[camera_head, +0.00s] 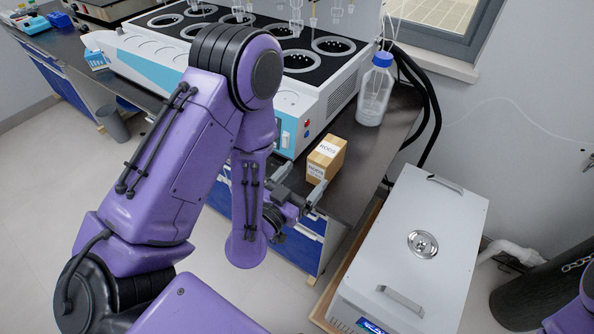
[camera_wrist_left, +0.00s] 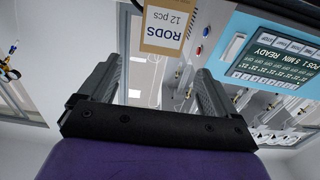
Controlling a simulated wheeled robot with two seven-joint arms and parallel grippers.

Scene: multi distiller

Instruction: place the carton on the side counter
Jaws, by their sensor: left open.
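The carton (camera_head: 326,158) is a small tan box with white labels. It stands upright on the dark counter (camera_head: 378,152), near the front edge, beside the white machine. My left gripper (camera_head: 300,184) is open and empty just in front of the carton, with its fingers pointing towards it. In the left wrist view the carton (camera_wrist_left: 170,27) appears upside down beyond the open fingers (camera_wrist_left: 155,88), with the label "RODS 12 pcs". I cannot tell whether a finger touches it. My right gripper is out of view.
A large white machine (camera_head: 318,93) with round black wells and glassware stands behind and left of the carton. A blue-capped bottle (camera_head: 375,90) stands behind it. A grey lidded bath (camera_head: 420,245) is to the right, lower. The counter right of the carton is clear.

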